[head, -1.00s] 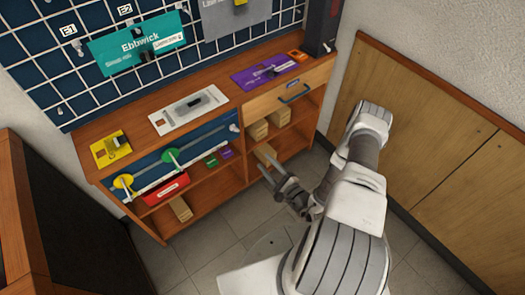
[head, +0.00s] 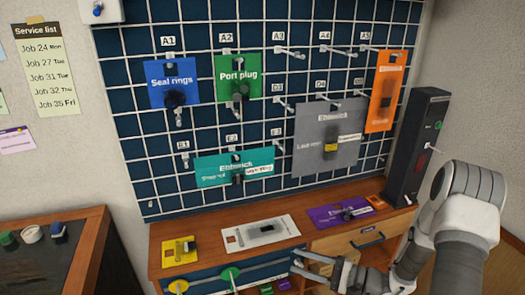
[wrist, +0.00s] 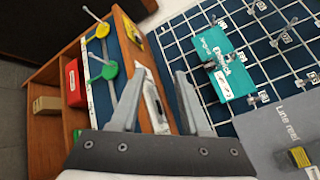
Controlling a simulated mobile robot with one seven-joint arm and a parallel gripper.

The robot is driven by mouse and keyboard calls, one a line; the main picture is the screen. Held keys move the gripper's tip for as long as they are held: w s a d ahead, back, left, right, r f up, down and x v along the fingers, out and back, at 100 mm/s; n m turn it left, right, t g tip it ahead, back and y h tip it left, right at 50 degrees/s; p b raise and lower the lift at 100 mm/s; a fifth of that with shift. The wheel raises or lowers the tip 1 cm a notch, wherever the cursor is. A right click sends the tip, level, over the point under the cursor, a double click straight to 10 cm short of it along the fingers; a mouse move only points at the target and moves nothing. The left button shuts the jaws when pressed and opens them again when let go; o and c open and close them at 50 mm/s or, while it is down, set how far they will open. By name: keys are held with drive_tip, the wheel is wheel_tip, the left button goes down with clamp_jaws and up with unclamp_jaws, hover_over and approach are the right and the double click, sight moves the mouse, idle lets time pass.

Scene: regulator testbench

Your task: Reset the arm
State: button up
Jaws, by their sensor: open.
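My gripper (head: 298,262) is at the bottom of the head view, in front of the wooden bench. Its two fingers are apart with nothing between them, and it also shows in the wrist view (wrist: 160,78). My arm comes in from the right, folded beside the bench's right end. In the wrist view the white board (wrist: 152,105) on the bench top lies behind the gap between the fingers, and the left finger partly hides the bench.
The pegboard (head: 190,128) above the bench carries blue, green, teal (head: 235,167), grey (head: 327,140) and orange (head: 385,92) cards on hooks. A yellow card (head: 180,252) and a purple card (head: 340,216) lie on the bench top. A dark upright box (head: 414,145) stands at its right end.

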drive_tip(key=s+a+r+n+g+h+p, duration=0.1)
drive_tip(key=s+a+r+n+g+h, duration=0.2)
drive_tip(key=s+r, duration=0.45)
drive_tip(key=s+a+r+n+g+h+p, duration=0.15)
drive_tip(key=s+r+n+g+h, duration=0.35)
drive_tip(key=r, duration=0.5)
drive_tip(key=s+d+r+n+t+h+p, duration=0.1)
drive_tip(key=s+d+r+t+h, duration=0.2)
drive_tip(key=r, duration=0.4)
drive_tip(key=s+d+r+n+t+h+p, duration=0.2)
drive_tip(key=s+d+r+t+h, duration=0.1)
drive_tip(key=s+d+r+h, duration=0.1)
wheel_tip(320, 180, up, 3)
drive_tip(key=shift+s+d+f+n+h, duration=0.15)
drive_tip(key=shift+s+d+n+h, duration=0.15)
drive_tip(key=shift+s+d+h, duration=0.15)
